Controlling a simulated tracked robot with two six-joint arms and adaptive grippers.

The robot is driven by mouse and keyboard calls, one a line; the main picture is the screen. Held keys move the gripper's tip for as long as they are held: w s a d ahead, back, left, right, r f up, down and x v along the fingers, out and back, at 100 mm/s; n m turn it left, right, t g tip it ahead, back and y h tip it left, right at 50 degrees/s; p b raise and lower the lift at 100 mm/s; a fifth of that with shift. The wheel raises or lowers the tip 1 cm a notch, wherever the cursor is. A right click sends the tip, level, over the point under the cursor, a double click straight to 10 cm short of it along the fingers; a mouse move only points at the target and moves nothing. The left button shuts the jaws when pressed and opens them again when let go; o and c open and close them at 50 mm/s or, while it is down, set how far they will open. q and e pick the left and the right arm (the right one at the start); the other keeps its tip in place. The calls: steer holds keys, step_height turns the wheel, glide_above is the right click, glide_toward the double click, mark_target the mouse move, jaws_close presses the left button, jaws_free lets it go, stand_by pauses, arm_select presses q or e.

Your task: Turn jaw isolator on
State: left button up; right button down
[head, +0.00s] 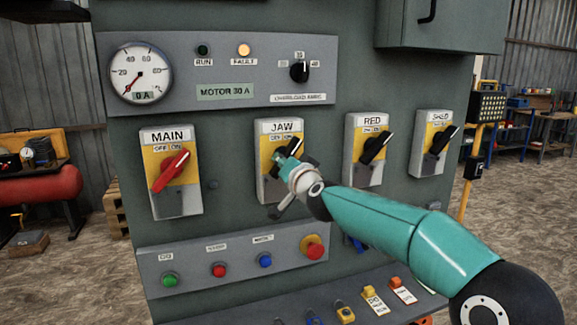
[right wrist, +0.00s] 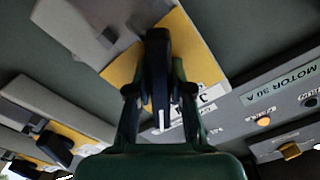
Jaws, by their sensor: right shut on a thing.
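The jaw isolator (head: 268,134) is a grey box with a yellow plate, labelled JAW with OFF and ON beneath, in the middle of the panel in the head view. My right gripper (head: 282,163) is at its front, shut on its black handle (right wrist: 157,72). In the right wrist view, the fingers of my right gripper (right wrist: 160,97) stand on either side of the handle. The gripper partly hides the handle in the head view, so I cannot tell its exact setting. My left gripper is not in view.
The MAIN isolator (head: 160,140) with a red handle is left of the jaw isolator. The RED (head: 362,172) and SHED (head: 424,160) isolators are to its right. Below are push buttons and a red emergency stop (head: 313,247). The fault lamp (head: 244,50) glows amber.

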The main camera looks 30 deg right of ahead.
steer(key=shift+s+d+r+m, duration=0.15)
steer(key=shift+d+r+m, duration=0.1)
steer(key=shift+r+m, duration=0.4)
steer(key=shift+f+m, duration=0.15)
steer(key=shift+m, duration=0.2)
steer(key=c, duration=1)
jaws_free()
steer(key=shift+s+d+f, duration=0.1)
steer(key=shift+s, duration=0.05)
steer(key=shift+c, duration=0.2)
steer(key=shift+f, duration=0.1)
steer(key=shift+a, duration=0.2)
steer(key=v, duration=1.1)
steer(key=shift+s+a, duration=0.2)
steer(key=shift+s, duration=0.1)
steer(key=shift+f, duration=0.1)
